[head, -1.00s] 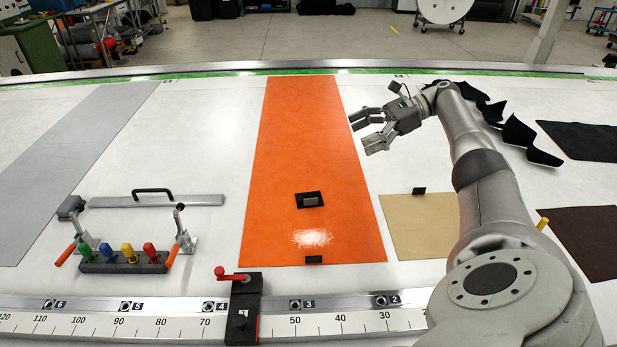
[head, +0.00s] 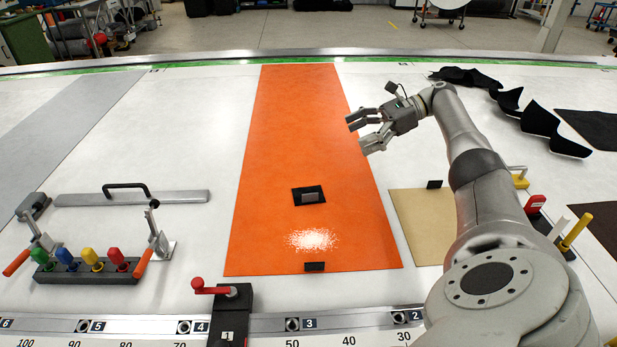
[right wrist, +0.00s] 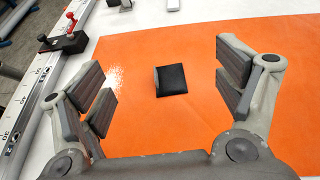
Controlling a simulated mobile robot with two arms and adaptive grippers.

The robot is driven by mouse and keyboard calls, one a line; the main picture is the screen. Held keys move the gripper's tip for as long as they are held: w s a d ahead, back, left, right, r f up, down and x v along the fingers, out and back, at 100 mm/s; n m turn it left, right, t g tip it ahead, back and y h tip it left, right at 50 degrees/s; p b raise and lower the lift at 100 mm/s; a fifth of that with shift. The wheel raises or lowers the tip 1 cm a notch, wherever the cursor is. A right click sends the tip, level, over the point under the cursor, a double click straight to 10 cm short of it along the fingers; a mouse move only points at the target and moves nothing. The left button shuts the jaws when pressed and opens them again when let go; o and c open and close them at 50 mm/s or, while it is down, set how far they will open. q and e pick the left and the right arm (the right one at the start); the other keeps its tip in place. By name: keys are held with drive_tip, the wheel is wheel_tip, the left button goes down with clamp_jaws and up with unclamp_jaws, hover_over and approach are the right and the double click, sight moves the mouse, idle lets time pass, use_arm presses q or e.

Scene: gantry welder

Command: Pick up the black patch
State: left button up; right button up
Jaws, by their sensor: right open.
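The black patch (head: 299,197) is a small dark square lying on the long orange sheet (head: 300,120). A small raised tab, greyish in the head view, stands up from it. In the right wrist view the patch (right wrist: 174,82) lies between my two spread fingers, farther off than they are, with orange around it. My right gripper (head: 357,132) is open and empty, above the sheet's right edge, beyond and to the right of the patch. It also shows in the right wrist view (right wrist: 165,88). My left gripper is not in view.
A smaller dark piece (head: 314,267) lies at the sheet's near edge. A red-handled clamp (head: 235,305) stands on the front rail. A rack of coloured handles (head: 85,270) and a metal bar (head: 130,198) are at left. A tan sheet (head: 420,220) lies right.

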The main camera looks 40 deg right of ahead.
drive_tip(key=b, duration=0.9)
approach(318, 185)
drive_tip(key=s+r, duration=0.1)
drive_tip(key=s+a+r, duration=0.1)
drive_tip(key=r, duration=0.1)
drive_tip(key=shift+s+a+r, duration=0.2)
drive_tip(key=shift+s+a, duration=0.05)
drive_tip(key=shift+s, duration=0.1)
drive_tip(key=shift+f+b, duration=0.25)
drive_tip(key=shift+b, duration=0.05)
drive_tip(key=shift+w+a+f, duration=0.15)
drive_tip(key=shift+a, duration=0.2)
drive_tip(key=p+x, duration=0.1)
drive_tip(key=x, duration=0.3)
drive_tip(key=shift+w+a+f+p, duration=0.1)
drive_tip(key=shift+w+a+p, duration=0.1)
drive_tip(key=shift+a+p, duration=0.15)
drive_tip(key=p+x, duration=0.1)
drive_tip(key=x, duration=0.4)
drive_tip(key=shift+a, duration=0.2)
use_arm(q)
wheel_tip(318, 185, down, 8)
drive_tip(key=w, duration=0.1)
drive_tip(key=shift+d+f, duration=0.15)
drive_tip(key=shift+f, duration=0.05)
use_arm(e)
drive_tip(key=c, duration=0.8)
